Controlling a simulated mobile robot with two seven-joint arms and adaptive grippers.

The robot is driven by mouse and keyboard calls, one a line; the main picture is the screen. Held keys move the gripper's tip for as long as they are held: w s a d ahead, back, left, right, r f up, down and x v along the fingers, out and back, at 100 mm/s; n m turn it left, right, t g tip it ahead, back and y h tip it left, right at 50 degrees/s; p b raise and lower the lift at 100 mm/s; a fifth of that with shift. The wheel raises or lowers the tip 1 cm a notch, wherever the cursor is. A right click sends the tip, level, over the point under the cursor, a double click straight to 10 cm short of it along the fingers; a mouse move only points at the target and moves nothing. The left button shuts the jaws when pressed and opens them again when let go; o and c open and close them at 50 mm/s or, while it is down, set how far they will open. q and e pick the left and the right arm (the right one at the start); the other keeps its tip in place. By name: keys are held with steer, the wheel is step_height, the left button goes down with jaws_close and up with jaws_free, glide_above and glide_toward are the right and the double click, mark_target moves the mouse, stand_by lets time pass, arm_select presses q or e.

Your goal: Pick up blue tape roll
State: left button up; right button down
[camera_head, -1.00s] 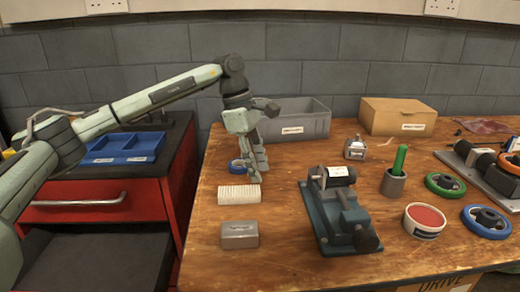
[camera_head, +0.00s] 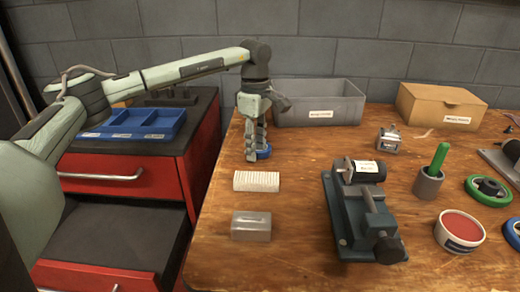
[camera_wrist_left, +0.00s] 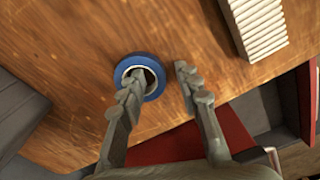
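The blue tape roll (camera_head: 265,153) lies flat on the wooden workbench (camera_head: 300,190) near its left edge, partly hidden by my left gripper (camera_head: 256,148) in the head view. In the left wrist view the roll (camera_wrist_left: 159,78) shows as a blue ring. There my left gripper (camera_wrist_left: 159,74) is open, with one finger over the roll's hole and the other to the right, outside the ring. I cannot tell how deep the fingertips reach or whether they touch the roll. My right gripper is not in view.
A white ribbed block (camera_head: 256,181) and a grey metal block (camera_head: 251,226) lie in front of the roll. A grey bin (camera_head: 318,104) stands behind. A blue-green vise (camera_head: 362,215) is to the right. A red cabinet (camera_head: 130,178) with a blue tray (camera_head: 135,124) stands left.

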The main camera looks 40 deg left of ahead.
arm_select(q)
jaws_close()
steer(key=shift+r, duration=0.1)
stand_by(0.3)
